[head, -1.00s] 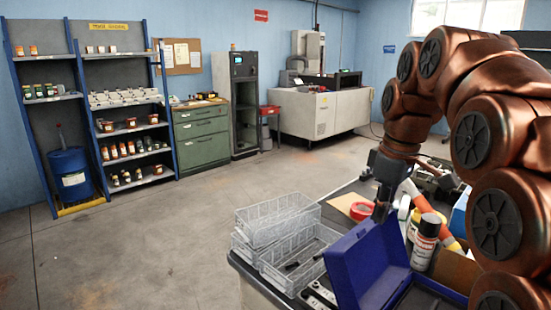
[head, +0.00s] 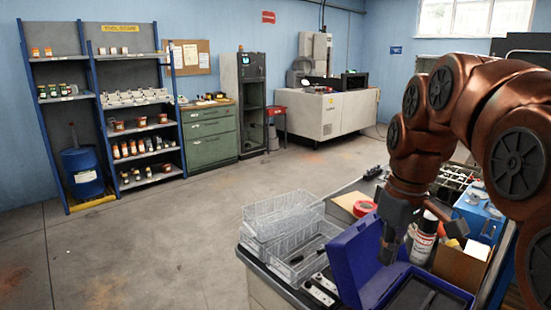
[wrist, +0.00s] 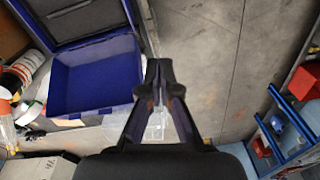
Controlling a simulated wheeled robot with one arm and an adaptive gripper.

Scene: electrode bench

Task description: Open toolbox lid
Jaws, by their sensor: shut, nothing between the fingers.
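The blue toolbox lid (head: 352,262) stands raised, leaning to the left of its base in the head view. The base (head: 440,288) lies open to the right, with a dark interior. In the wrist view the hollow inside of the blue lid (wrist: 95,78) fills the upper left, and part of the dark base interior (wrist: 62,15) shows above it. My gripper (head: 388,258) is shut and empty, at the lid's right edge in the head view. In the wrist view my gripper's fingertips (wrist: 160,68) are together, just right of the lid. I cannot tell whether they touch it.
Clear plastic baskets (head: 285,225) stand left of the toolbox on the bench. A spray can (head: 424,238), a red tape roll (head: 363,208) and a cardboard box (head: 462,265) crowd behind and to the right. Open floor (head: 190,240) lies left of the bench.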

